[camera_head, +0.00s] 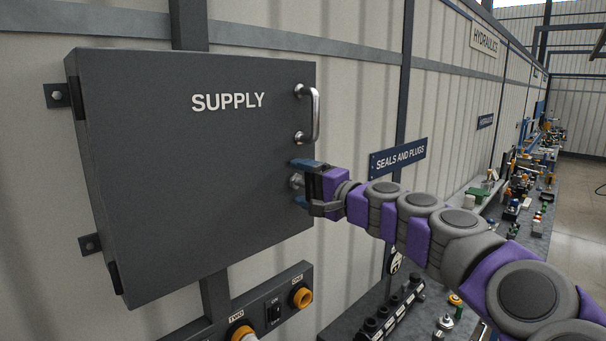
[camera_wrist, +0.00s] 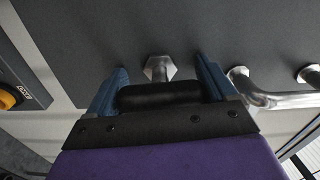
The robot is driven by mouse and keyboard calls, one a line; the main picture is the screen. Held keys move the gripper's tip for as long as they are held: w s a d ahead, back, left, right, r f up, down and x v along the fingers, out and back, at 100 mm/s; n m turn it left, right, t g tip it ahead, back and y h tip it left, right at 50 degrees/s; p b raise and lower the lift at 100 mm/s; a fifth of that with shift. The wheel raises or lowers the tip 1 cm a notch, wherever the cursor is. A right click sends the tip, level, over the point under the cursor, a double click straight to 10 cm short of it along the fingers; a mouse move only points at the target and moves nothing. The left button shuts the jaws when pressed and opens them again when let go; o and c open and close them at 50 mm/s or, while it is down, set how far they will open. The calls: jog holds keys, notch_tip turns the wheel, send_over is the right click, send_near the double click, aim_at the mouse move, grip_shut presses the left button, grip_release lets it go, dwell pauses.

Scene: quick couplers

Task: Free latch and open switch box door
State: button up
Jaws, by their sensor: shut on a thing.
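The dark grey switch box door (camera_head: 190,170), marked SUPPLY, looks closed, with hinges on its left side. A metal pull handle (camera_head: 315,115) is at its upper right; in the wrist view it shows at the right (camera_wrist: 265,95). Below it is the latch, whose silver hexagonal base (camera_wrist: 160,68) shows in the wrist view. A black bar (camera_wrist: 160,95), which looks like the latch's grip, lies between my blue fingers. My gripper (camera_head: 300,184) is at the door's right edge, shut on the latch. The fingers hide part of the latch in the head view.
Below the box is a panel with orange-ringed sockets (camera_head: 302,297) and a switch (camera_head: 274,312). A blue SEALS AND PLUGS sign (camera_head: 398,158) is on the wall at right. A bench with many fittings (camera_head: 520,190) runs along the wall behind my arm.

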jog(key=shift+m+p, duration=0.5)
jog(key=shift+m, duration=0.2)
jog(key=shift+f, duration=0.15)
jog(key=o, duration=0.7)
jog(key=shift+o, duration=0.8)
jog(key=shift+w+d, duration=0.1)
jog(key=shift+w, duration=0.15)
jog(key=shift+s+d, duration=0.2)
jog(key=shift+s, duration=0.1)
jog(key=v, duration=1.7)
jog(key=shift+w+b, duration=0.15)
jog(key=shift+b, duration=0.15)
